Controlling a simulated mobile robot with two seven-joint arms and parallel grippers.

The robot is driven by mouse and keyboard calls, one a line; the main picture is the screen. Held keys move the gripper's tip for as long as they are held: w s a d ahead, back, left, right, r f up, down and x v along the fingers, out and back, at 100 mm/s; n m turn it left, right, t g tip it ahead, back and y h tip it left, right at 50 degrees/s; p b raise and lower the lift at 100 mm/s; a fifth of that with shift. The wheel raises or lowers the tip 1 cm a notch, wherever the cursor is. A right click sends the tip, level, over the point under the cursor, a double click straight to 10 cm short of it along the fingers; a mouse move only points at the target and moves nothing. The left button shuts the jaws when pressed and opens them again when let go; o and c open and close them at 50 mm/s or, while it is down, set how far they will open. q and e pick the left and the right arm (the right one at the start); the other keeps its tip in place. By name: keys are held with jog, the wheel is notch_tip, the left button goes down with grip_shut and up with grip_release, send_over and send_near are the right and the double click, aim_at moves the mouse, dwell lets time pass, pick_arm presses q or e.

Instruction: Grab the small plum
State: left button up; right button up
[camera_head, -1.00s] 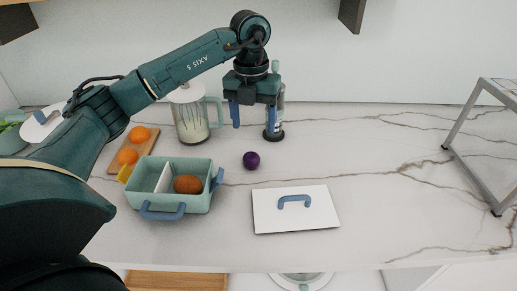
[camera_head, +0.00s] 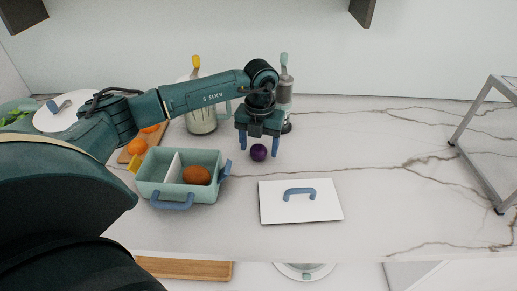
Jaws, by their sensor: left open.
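The small plum (camera_head: 258,153) is a dark purple ball lying on the marble counter, behind the white lid. My left gripper (camera_head: 259,146) points down over the plum with its blue fingers open. One finger is on each side of the plum in the picture. I cannot tell whether either finger touches it. My right gripper is not in view.
A teal divided box (camera_head: 205,160) holding a brown round item (camera_head: 196,175) stands to the left. A white lid (camera_head: 300,208) with a blue handle lies in front. A blender jug (camera_head: 201,120) and a bottle (camera_head: 285,88) stand behind. A metal rack (camera_head: 478,130) is at right.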

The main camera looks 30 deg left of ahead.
pick_arm(q)
jog(key=shift+f, duration=0.65)
jog(key=shift+c, duration=0.6)
jog(key=c, duration=0.9)
jog(key=shift+r, duration=0.1)
jog(key=shift+c, duration=0.2)
